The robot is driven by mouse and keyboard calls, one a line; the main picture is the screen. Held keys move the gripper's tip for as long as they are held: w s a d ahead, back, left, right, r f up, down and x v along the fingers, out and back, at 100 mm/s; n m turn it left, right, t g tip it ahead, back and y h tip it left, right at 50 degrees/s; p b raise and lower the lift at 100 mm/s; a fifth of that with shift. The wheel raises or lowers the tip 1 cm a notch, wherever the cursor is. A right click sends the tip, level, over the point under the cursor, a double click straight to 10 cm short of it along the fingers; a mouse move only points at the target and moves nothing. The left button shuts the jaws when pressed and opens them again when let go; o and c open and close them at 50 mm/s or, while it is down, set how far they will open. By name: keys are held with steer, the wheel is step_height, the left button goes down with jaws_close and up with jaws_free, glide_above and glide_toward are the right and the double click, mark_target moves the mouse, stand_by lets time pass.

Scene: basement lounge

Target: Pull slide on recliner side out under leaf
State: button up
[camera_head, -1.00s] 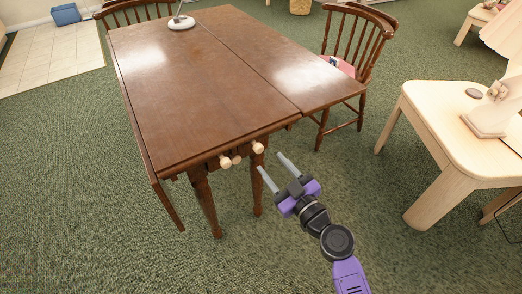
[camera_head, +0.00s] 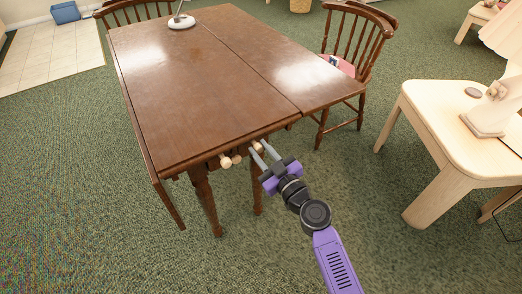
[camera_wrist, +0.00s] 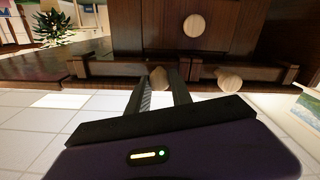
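The brown wooden drop-leaf table (camera_head: 185,85) has its right leaf (camera_head: 285,75) raised level with the top. Pale round knobs show at its near end: the left knob (camera_head: 225,162), the middle knob (camera_head: 237,158) and the right slide knob (camera_head: 257,147). My gripper (camera_head: 258,146) is at the right knob, its fingers close on either side. In the wrist view, which looks upside down, this knob (camera_wrist: 159,78) fills the gap between the fingertips. The drawer knob (camera_wrist: 194,25) and other slide knob (camera_wrist: 230,80) are free. Finger contact is partly hidden.
A pale side table (camera_head: 440,115) with a lamp base stands at the right. A wooden chair (camera_head: 352,45) is by the right leaf. A lamp base (camera_head: 181,22) stands on the table's far end. Green carpet is clear in front.

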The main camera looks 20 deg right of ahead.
jaws_close()
stand_by(1.0)
steer(key=shift+f, duration=0.1)
steer(key=shift+w+d+f+b, duration=0.1)
steer(key=shift+d+b, duration=0.3)
steer(key=shift+d, duration=0.05)
steer(key=w+d+b, duration=0.3)
steer(key=d+b, duration=0.8)
steer(key=d, duration=0.3)
steer(key=shift+w+d, duration=0.15)
steer(key=shift+w, duration=0.2)
steer(key=o, duration=0.8)
jaws_free()
steer(key=shift+d, duration=0.1)
